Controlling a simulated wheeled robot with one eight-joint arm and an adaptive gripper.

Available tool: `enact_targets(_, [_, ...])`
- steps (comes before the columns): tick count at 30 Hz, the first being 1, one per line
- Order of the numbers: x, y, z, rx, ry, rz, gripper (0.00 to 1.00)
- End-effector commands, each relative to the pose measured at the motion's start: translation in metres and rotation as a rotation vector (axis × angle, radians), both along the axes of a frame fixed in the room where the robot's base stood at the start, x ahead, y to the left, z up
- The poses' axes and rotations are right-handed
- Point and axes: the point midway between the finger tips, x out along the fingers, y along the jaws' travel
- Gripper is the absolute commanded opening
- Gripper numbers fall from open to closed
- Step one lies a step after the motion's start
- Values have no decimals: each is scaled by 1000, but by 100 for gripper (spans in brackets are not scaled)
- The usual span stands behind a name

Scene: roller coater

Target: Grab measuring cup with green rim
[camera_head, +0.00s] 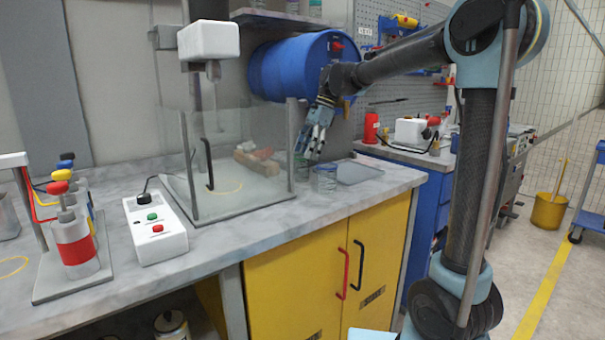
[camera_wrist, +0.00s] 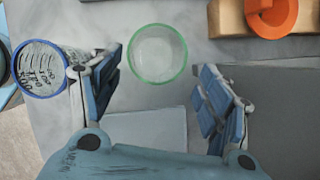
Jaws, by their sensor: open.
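The measuring cup with the green rim (camera_wrist: 157,54) is clear and stands on the grey marbled counter. In the wrist view it is seen from above, just ahead of the gap between the fingertips. My gripper (camera_wrist: 158,75) is open and empty, with one finger on each side of that gap. In the head view my gripper (camera_head: 317,140) points down above the counter and partly hides the green-rimmed cup (camera_head: 301,166). A second cup with a blue rim (camera_wrist: 38,72) and dark markings is just outside my left finger; it also shows in the head view (camera_head: 324,179).
A wooden block (camera_wrist: 232,18) with an orange part (camera_wrist: 272,14) lies to the right of the green-rimmed cup. A clear-walled enclosure (camera_head: 240,200) stands left of my gripper. A grey tray (camera_head: 362,171) lies right of the cups. A blue drum (camera_head: 290,66) is behind.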

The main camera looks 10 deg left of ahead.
Motion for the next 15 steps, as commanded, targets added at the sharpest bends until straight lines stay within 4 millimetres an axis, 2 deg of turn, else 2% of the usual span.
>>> enact_targets(10, [-8,10,-27,0,0,2,71])
enact_targets(15, [-16,14,-50,0,0,3,71])
